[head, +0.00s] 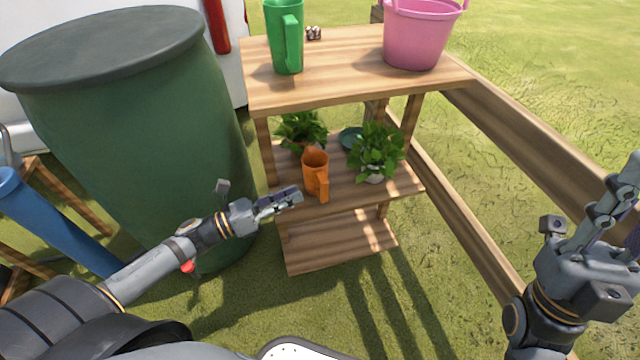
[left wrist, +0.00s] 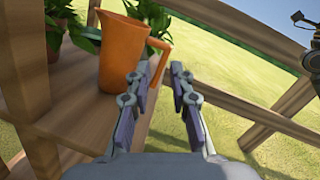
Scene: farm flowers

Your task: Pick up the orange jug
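The orange jug (head: 314,174) stands upright on the middle shelf of a wooden stand (head: 262,88), its handle toward the front right. In the left wrist view the jug (left wrist: 119,55) is upper left of the fingers, with its handle (left wrist: 158,58) just beyond the left finger. My left gripper (head: 292,196) is in front of the shelf, close to the jug and apart from it. Its fingers (left wrist: 163,95) are open with nothing between them. My right gripper (head: 628,185) is raised at the right edge, far from the stand; its fingers are partly cut off.
Potted plants (head: 375,153) and (head: 302,130) flank the jug from behind, near a teal dish (head: 350,139). A green jug (head: 285,40) and a pink bucket (head: 424,35) stand on the top board above. A large green barrel (head: 130,130) is at left. Wooden rails (head: 540,150) run at right.

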